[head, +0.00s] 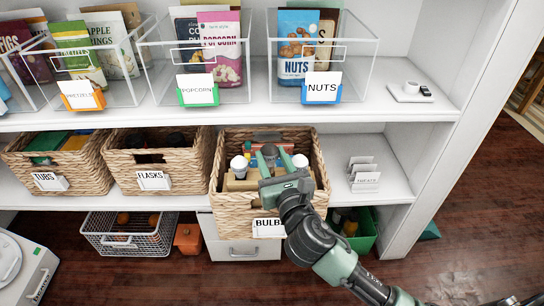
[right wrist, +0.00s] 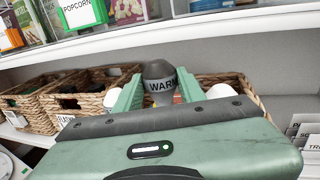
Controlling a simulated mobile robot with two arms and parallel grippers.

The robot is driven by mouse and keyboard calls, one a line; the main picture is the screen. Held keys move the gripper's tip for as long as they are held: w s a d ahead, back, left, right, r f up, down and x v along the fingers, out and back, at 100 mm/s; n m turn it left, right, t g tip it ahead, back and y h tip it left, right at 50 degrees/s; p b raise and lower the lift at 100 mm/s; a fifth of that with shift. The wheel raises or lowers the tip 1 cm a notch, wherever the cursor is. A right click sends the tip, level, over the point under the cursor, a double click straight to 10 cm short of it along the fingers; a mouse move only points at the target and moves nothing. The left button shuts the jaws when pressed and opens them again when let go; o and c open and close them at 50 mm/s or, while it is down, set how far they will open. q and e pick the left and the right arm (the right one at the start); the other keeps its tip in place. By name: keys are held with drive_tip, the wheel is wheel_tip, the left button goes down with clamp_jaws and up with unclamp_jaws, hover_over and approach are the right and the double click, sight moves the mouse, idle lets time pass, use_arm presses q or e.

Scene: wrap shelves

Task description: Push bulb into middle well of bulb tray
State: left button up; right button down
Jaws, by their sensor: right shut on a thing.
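My right gripper (head: 273,160) reaches over the wicker basket labelled BULBS and is shut on a bulb (right wrist: 160,80). In the right wrist view the bulb's dark grey part, with the letters WARM partly readable, shows between the green fingers. Its lower part is hidden. Below it in the basket is the tan bulb tray (head: 235,184). One white bulb (head: 239,166) stands at the left of the tray and another white bulb (head: 300,161) at the right. The middle well is hidden by my gripper, so I cannot tell how deep the held bulb sits. My left gripper is not in view.
The BULBS basket (head: 217,167) stands on the lower shelf, beside the FLASKS basket (head: 107,162). The upper shelf edge (head: 330,114) runs close above it. Several cards (head: 363,173) stand to the right, with bare shelf around them. Clear bins hold snacks above.

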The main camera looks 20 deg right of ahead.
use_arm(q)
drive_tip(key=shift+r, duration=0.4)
use_arm(e)
drive_tip(key=shift+f, duration=0.2)
idle(0.3)
drive_tip(key=shift+p, duration=0.35)
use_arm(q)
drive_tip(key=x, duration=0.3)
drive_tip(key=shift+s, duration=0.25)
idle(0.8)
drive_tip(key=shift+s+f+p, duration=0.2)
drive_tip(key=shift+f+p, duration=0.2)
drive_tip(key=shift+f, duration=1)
